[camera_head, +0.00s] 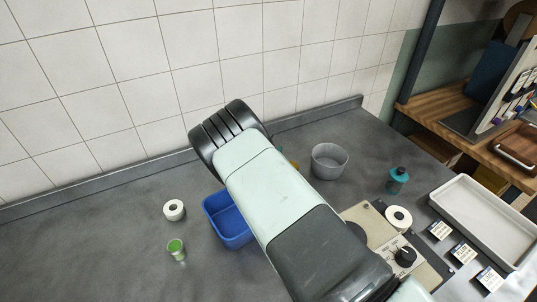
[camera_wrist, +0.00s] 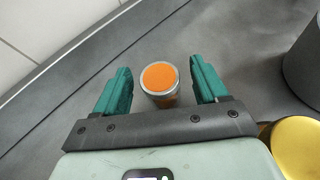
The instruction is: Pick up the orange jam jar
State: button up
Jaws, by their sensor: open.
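The orange jam jar (camera_wrist: 160,78) stands upright on the dark grey counter in the wrist view, with its round orange top facing the camera. My gripper (camera_wrist: 163,85) is open, with one green finger on each side of the jar. There is a visible gap between each finger and the jar, and I cannot tell how far down the fingers reach. In the head view my arm hides the gripper and most of the jar's area; only a small bit of orange-yellow shows beside the arm.
A yellow round thing (camera_wrist: 297,148) lies right of my gripper. A grey bowl (camera_head: 329,161) stands right of my arm, a blue bin (camera_head: 229,225) left of it. A white roll (camera_head: 174,210), green cup (camera_head: 177,249), teal bottle (camera_head: 397,180) and white tray (camera_head: 485,222) stand around. The tiled wall (camera_head: 130,80) bounds the back.

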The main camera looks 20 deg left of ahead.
jog(key=shift+x, duration=1.2)
jog(key=shift+c, duration=0.3)
jog(key=c, duration=1)
jog(key=shift+c, duration=0.2)
